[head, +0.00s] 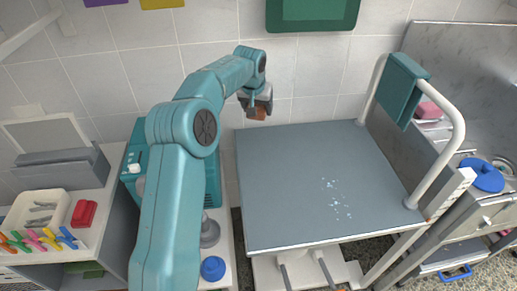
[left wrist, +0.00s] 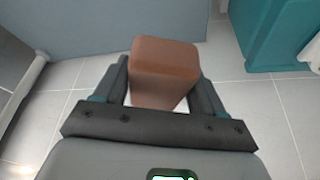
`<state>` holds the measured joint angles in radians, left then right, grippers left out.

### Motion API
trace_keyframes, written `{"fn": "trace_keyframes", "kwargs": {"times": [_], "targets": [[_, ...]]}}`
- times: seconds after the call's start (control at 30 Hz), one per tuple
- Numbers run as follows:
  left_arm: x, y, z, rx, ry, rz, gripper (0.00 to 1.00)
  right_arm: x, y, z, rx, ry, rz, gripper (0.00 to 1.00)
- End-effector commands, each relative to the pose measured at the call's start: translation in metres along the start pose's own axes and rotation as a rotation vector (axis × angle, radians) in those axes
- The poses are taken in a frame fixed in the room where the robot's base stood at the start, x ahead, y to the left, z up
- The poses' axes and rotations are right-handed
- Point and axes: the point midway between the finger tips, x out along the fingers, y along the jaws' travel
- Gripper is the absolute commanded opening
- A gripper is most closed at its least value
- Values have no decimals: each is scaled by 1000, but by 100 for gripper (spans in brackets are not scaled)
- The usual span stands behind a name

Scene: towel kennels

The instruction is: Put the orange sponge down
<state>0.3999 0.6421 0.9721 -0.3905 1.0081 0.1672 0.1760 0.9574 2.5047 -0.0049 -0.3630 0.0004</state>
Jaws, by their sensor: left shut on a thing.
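The orange sponge (head: 257,113) is a small brown-orange block, held in my left gripper (head: 256,106). In the left wrist view the sponge (left wrist: 163,72) sits between the two dark fingers of the left gripper (left wrist: 160,88), which are shut on it. In the head view, the gripper and sponge show in front of the tiled wall, just above the back left edge of the grey table top (head: 300,200). The sponge looks apart from the table, though its exact height is hard to tell. My right gripper is not in view.
The table top is clear except for small white specks (head: 336,198). A white rail with a teal towel (head: 402,90) stands at its right. A steel sink unit with a blue lid (head: 482,174) is farther right. A teal box (head: 130,170) and a cluttered shelf are at left.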

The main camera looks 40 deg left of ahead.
Motion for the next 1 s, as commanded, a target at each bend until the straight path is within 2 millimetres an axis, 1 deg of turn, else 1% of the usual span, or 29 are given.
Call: {"fn": "trace_keyframes", "kwargs": {"times": [0.03, 0.2, 0.3, 0.4, 0.67, 0.8, 0.87, 1.0], "targets": [[18, 0, 8, 2, -7, -1, 41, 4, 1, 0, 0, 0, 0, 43], [64, 0, 27, 3, -6, 0, 41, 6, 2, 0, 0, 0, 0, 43], [89, 0, 36, 4, -4, 0, 41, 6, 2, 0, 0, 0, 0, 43], [107, 1, 44, 4, -3, 1, 41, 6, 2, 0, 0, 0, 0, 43], [129, 1, 52, 4, -1, 0, 41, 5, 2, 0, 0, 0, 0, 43], [150, 1, 62, 4, -3, 1, 41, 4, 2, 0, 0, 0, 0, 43], [158, 1, 65, 5, -3, 0, 41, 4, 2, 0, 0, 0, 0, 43], [159, 1, 65, 4, 2, 1, 41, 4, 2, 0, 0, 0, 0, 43]]}}
